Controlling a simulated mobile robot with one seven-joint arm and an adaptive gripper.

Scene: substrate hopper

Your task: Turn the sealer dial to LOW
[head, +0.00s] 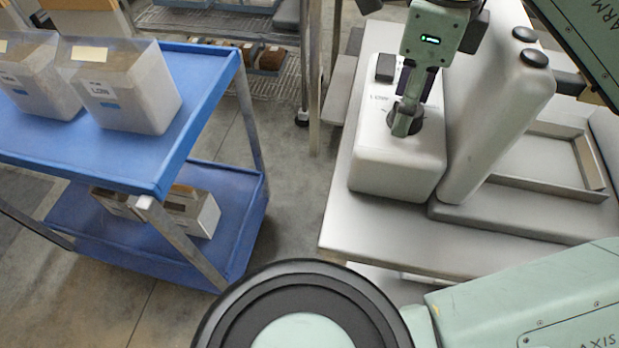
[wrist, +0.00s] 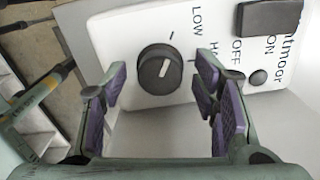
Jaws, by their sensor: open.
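The sealer (head: 392,175) is a white box on the bench at the right of the head view. Its round black dial (wrist: 160,69) shows in the wrist view, with a short white pointer line on its face. A tick stands beyond the dial on the LOW side. The LOW label (wrist: 196,20) is readable; another label beside it is partly hidden by a finger. My gripper (wrist: 161,80) is open, its purple-padded fingers spread on either side of the dial. In the head view my gripper (head: 405,124) is over the dial, which it partly hides. Contact cannot be told.
A black switch (wrist: 270,16) sits on the panel beside OFF and ON. A tall white unit (head: 498,110) with black caps stands close to the sealer's right. A blue cart (head: 215,95) with tubs is at left, with open floor between it and the bench.

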